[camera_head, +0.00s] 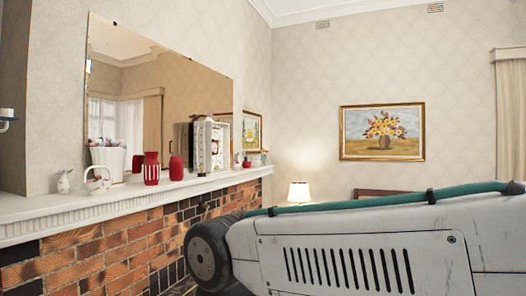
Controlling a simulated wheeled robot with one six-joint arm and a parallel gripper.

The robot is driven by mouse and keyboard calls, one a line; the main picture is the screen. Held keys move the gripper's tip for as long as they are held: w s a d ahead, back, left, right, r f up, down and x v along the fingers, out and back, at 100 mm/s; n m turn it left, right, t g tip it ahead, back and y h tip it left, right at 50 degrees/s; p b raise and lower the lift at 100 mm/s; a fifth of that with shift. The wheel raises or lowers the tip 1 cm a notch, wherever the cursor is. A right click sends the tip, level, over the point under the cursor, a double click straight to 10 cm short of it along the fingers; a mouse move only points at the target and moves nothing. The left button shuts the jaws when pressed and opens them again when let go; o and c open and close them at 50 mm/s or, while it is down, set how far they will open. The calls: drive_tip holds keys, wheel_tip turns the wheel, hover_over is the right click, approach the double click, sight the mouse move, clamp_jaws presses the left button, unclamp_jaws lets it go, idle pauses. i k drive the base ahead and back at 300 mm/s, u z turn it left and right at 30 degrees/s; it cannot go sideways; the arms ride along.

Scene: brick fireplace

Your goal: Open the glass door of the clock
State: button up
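The clock appears to be the white-framed, box-like case (222,148) standing upright on the mantel shelf, right of centre on it and in front of the mirror. It is small in the view, and I cannot tell whether its glass door is open or shut. My white arm with a teal hose fills the lower right, below and to the right of the clock. I cannot make out my gripper's fingers, and I see no contact with the clock.
The white mantel shelf (100,202) runs above the brick fireplace (100,256). Two red vases (151,168) (176,168), a white basket-like ornament (97,180) and a white jug (64,182) stand left of the clock. Small ornaments stand to its right. A large mirror (140,90) hangs behind.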

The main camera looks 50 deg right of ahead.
sight(209, 140)
drive_tip(key=z, duration=1.45)
drive_tip(key=i, duration=2.85)
drive_tip(key=u, duration=0.45)
